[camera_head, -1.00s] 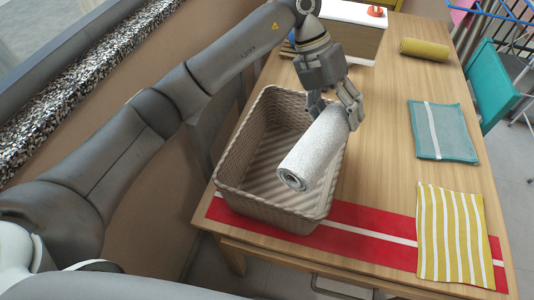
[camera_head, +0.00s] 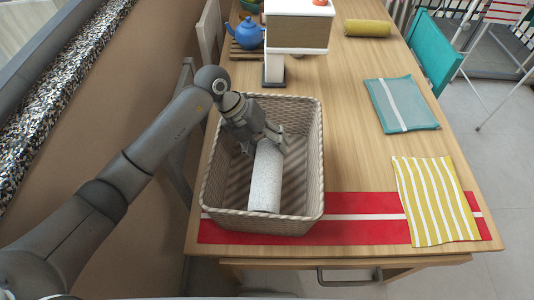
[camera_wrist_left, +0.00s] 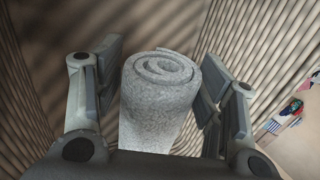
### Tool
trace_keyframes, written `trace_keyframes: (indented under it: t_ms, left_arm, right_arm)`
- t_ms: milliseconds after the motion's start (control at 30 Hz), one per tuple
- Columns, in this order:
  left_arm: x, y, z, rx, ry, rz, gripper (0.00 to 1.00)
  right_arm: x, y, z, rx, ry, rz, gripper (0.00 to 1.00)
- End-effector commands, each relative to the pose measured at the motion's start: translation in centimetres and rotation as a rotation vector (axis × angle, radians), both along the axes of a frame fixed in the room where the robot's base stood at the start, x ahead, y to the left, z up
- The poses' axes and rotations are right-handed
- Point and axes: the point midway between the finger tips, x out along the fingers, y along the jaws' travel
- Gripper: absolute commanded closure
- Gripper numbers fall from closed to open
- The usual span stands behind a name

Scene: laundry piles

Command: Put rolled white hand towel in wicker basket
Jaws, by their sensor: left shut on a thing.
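The rolled white hand towel (camera_head: 265,180) is inside the wicker basket (camera_head: 312,165), lengthwise toward the basket's near wall. My left gripper (camera_head: 262,146) reaches down into the basket and is shut on the towel's far end. In the left wrist view the towel's spiral end (camera_wrist_left: 162,72) shows between the two fingers of the gripper (camera_wrist_left: 160,95), with basket walls on both sides. Whether the towel touches the basket floor is hard to tell. My right gripper is not in view.
The basket stands on the wooden table (camera_head: 350,130), partly over a red runner with a white stripe (camera_head: 350,232). A yellow striped cloth (camera_head: 436,200) and a teal cloth (camera_head: 401,104) lie to the right. A yellow roll (camera_head: 367,28) and a blue teapot (camera_head: 250,33) are at the back.

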Motion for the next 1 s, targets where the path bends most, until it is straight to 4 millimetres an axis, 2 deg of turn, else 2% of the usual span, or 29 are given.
trace_keyframes:
  t_ms: [300,467,500,567,867,1000]
  left_arm:
    - [0.0,-0.1,-3.6,-0.001,0.001,0.000,0.65]
    - [0.0,0.0,-3.7,0.000,-0.001,0.000,0.65]
    - [0.0,0.0,-3.7,0.001,-0.001,-0.001,0.34]
    - [0.0,0.0,-3.7,0.001,-0.001,-0.001,0.27]
    - [0.0,0.0,-3.6,0.001,-0.001,-0.001,0.27]
    - [0.2,0.6,-2.7,0.001,-0.004,-0.001,0.27]
  right_arm:
    - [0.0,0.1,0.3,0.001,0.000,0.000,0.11]
    - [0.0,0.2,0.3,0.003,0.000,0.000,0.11]
    - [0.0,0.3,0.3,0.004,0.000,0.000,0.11]
    - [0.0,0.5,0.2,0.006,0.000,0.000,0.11]
    - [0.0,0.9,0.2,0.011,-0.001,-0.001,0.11]
    - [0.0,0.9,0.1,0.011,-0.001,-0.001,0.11]
